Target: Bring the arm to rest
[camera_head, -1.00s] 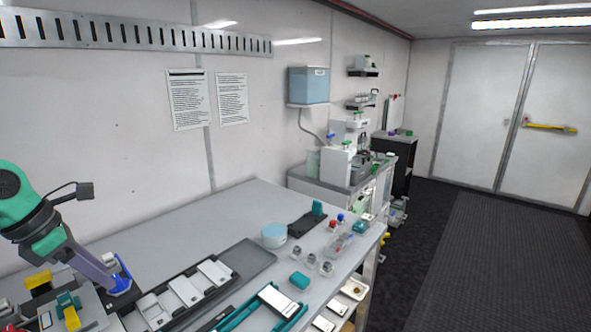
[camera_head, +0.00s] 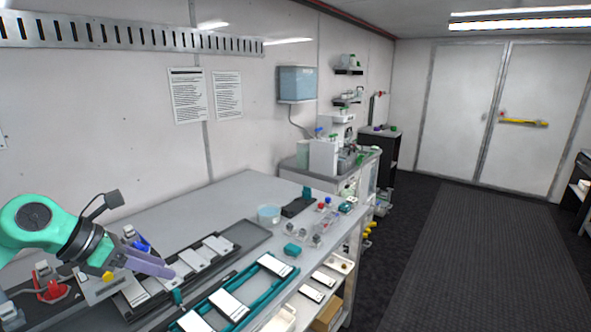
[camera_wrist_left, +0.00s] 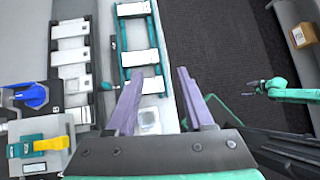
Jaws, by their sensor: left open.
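My left arm, teal and black, comes in from the left in the head view. Its gripper (camera_head: 168,270) has long purple-grey fingers and hangs above the near left of the workbench (camera_head: 190,203), close to a rack of white cartridges. In the left wrist view the two fingers (camera_wrist_left: 160,76) stand apart with nothing between them. Beneath them are the bench edge and a small clear square block (camera_wrist_left: 149,119). A second teal arm (camera_wrist_left: 285,90), apparently my right, shows at the right of the wrist view. Its small dark end is too small to read.
A dark tray of white cartridges (camera_head: 218,244) and a teal rack (camera_head: 250,290) lie beside the gripper. A blue-handled fixture (camera_wrist_left: 35,95) and a yellow-handled one (camera_wrist_left: 40,145) stand left. Small bottles stand farther along the bench. Dark floor (camera_head: 440,240) right of the bench is clear.

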